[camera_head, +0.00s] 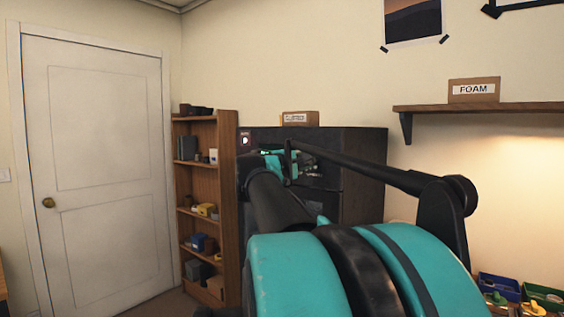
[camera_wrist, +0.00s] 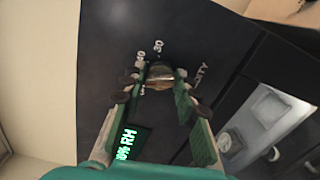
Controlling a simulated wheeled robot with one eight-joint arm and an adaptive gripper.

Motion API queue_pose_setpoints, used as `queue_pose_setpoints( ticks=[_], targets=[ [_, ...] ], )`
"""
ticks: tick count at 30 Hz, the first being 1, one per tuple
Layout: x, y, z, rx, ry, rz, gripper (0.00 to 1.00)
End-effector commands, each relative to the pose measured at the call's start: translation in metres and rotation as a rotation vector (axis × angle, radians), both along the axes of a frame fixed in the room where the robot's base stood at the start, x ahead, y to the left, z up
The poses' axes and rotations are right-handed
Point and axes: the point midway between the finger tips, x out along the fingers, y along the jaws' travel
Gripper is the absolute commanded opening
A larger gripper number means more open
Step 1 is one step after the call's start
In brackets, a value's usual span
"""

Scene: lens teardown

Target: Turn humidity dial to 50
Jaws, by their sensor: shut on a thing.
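The humidity dial (camera_wrist: 160,76) is a small brownish metallic knob on the dark cabinet front in the wrist view. My gripper (camera_wrist: 158,88) has its two fingers on either side of the dial and is shut on it. Printed numbers, one reading 30, sit around the dial, and part of the label ends in "ITY". In the head view the dark cabinet (camera_head: 362,150) stands against the wall, and my arm hides the dial.
A wooden shelf unit (camera_head: 227,165) with small items stands left of the cabinet, beside a white door (camera_head: 100,170). A wall shelf (camera_head: 480,107) holds a FOAM box (camera_head: 473,90). Coloured bins (camera_head: 500,288) are at lower right. A glass-fronted section (camera_wrist: 262,115) shows in the wrist view.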

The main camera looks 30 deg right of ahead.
Motion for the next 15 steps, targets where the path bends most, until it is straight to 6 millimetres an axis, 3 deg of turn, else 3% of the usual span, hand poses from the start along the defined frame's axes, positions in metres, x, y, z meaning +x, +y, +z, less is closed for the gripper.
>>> queue_pose_setpoints(
  ticks=[8, 9, 13, 15],
  targets=[
    [-0.0007, 0.0000, -0.0010, 0.002, 0.000, -0.001, 0.01],
    [-0.0007, 0.0000, -0.0010, 0.002, 0.000, -0.001, 0.33],
    [-0.0006, 0.0000, -0.0008, 0.001, 0.000, -0.001, 0.49],
    [-0.0004, 0.0000, -0.0007, 0.001, 0.000, -0.001, 0.49]
  ],
)
